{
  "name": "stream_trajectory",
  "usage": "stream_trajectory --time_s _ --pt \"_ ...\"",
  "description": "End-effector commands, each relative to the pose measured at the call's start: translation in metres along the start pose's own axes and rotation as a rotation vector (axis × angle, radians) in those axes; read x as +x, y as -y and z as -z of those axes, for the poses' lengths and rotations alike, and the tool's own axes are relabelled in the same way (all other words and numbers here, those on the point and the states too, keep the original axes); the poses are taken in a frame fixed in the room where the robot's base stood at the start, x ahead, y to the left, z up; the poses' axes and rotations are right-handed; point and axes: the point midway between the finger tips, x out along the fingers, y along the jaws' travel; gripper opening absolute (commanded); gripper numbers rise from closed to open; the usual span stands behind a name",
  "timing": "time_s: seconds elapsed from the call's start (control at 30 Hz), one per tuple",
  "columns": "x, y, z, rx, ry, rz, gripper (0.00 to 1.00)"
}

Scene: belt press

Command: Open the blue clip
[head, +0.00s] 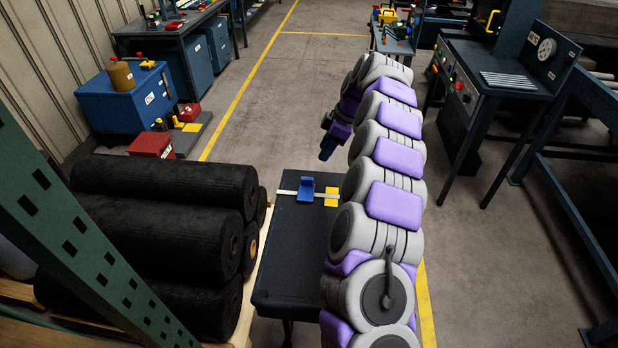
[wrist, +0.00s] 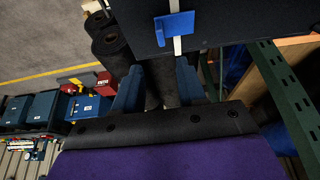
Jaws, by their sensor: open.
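The blue clip (head: 305,190) sits on a pale strip (head: 287,193) that runs across the black table (head: 290,265). It has a raised block and a long flat blue part slanting toward the near side. In the wrist view the blue clip (wrist: 174,27) shows near the top, on the black table (wrist: 225,22). My gripper (head: 328,148) is above and beyond the table's far edge, to the right of the clip and apart from it. In the wrist view my gripper (wrist: 159,67) has its two blue fingers spread, with nothing held between them.
A yellow block (head: 332,197) sits on the strip right of the clip. Black rolls (head: 160,185) are stacked on a pallet left of the table. A green perforated post (head: 85,235) stands at near left. The floor beyond the table is clear.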

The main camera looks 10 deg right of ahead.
Motion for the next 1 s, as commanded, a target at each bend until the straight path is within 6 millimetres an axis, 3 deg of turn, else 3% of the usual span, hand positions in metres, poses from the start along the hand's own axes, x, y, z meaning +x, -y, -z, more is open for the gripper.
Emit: stream_trajectory --time_s 0.3,0.6,0.8,1.0 --pt "0.066 0.001 0.0 0.0 0.001 0.004 0.4" --pt "0.115 0.001 0.0 0.001 0.0 0.001 0.4" --pt "0.129 0.001 -0.001 0.002 0.0 0.001 0.4" --pt "0.131 0.001 -0.001 0.002 0.0 0.0 0.4"
